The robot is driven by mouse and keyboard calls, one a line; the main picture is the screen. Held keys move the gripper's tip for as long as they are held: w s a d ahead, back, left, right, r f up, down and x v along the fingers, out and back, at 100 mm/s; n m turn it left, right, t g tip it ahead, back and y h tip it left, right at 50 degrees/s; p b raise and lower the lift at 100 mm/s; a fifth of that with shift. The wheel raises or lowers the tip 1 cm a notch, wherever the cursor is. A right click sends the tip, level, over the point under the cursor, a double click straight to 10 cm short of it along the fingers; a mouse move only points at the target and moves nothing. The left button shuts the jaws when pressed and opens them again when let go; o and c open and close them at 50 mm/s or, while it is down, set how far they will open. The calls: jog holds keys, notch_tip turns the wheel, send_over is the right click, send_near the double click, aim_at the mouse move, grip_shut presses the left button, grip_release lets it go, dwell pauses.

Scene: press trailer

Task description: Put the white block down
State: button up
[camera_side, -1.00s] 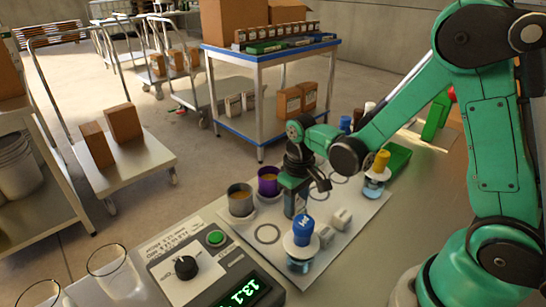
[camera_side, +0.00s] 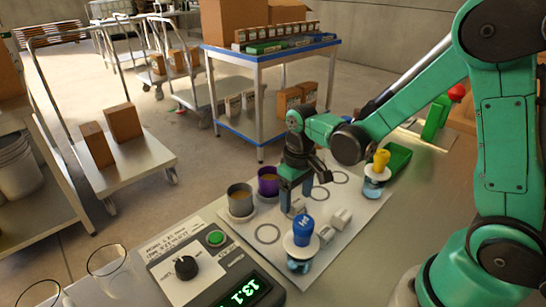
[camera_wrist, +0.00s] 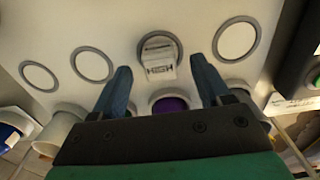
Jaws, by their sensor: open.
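The white block (camera_wrist: 160,58), with dark lettering that looks like "HIGH", stands inside a printed ring on the white sheet (camera_side: 275,257), in the wrist view. My gripper (camera_wrist: 165,80) is open, its two fingers spread either side of the block with clear gaps; nothing is held. In the side view my gripper (camera_side: 295,203) points down over the sheet, and the block is mostly hidden by the fingers and the blue-topped item.
A purple cup (camera_side: 268,181) and a grey cup (camera_side: 240,200) stand close beside my gripper. A blue-topped item (camera_side: 303,229) is in front and a yellow-topped one (camera_side: 381,160) behind right. A control box (camera_side: 187,267) reads 13.1. Empty rings lie on the sheet.

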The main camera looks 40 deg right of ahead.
aim_at(297, 202)
jog(key=s+a+r+t, duration=0.2)
jog(key=s+r+t, duration=0.2)
jog(key=r+t, duration=0.3)
notch_tip(297, 202, up, 4)
dwell(0.6)
dwell(0.7)
jog(key=shift+o, duration=0.4)
jog(key=shift+a, duration=0.1)
